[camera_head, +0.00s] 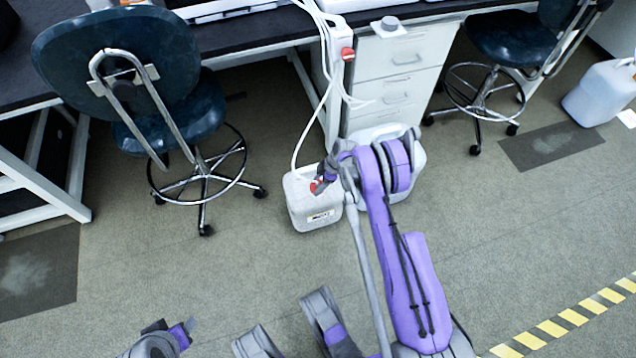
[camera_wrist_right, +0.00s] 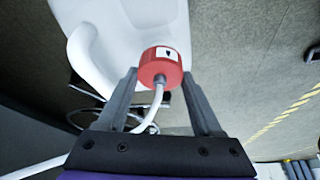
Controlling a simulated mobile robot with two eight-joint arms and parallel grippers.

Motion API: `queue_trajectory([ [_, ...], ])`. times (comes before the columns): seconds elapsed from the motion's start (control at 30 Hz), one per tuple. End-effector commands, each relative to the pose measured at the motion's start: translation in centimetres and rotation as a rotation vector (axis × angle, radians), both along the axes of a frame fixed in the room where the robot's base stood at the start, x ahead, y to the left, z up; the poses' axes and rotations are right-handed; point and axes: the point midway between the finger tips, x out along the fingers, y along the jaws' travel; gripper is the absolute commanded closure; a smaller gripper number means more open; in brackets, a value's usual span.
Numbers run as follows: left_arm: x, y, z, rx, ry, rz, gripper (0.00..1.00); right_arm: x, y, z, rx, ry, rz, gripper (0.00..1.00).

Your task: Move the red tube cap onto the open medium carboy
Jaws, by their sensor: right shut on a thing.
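The red tube cap (camera_head: 314,187) is at the top of a small white carboy (camera_head: 312,215) on the floor. A white tube runs down to it. My right gripper (camera_head: 322,184) is shut on this cap; in the right wrist view the cap (camera_wrist_right: 161,67) sits between the two fingers. A white carboy (camera_wrist_right: 120,30) lies beyond it there. I cannot tell whether the cap is seated or lifted. A larger white carboy (camera_head: 415,165) stands just right, partly hidden by my arm; its opening is hidden. My left gripper (camera_head: 188,327) is low in the head view, its fingers unclear.
A white drawer cabinet (camera_head: 393,75) stands behind the carboys, with a second red cap-like piece (camera_head: 347,54) and tubes beside it. Chairs stand left (camera_head: 165,90) and right (camera_head: 505,45). Another carboy (camera_head: 603,92) stands far right. The floor in front is clear.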

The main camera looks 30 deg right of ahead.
Motion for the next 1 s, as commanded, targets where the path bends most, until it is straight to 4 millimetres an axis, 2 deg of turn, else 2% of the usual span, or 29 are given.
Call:
queue_trajectory([
  [0.83,0.14,0.0,-0.74,0.0,0.001,0.0,0.5,0.0,0.0,-0.88,0.0,0.0,0.0,0.9],
  [0.87,0.14,0.0,-0.73,0.0,0.001,0.0,0.5,0.0,0.0,-0.88,0.0,0.0,0.0,0.29],
  [1.0,0.14,0.0,-0.73,0.0,0.001,0.0,0.5,0.0,0.0,-0.88,0.0,0.0,0.0,0.04],
])
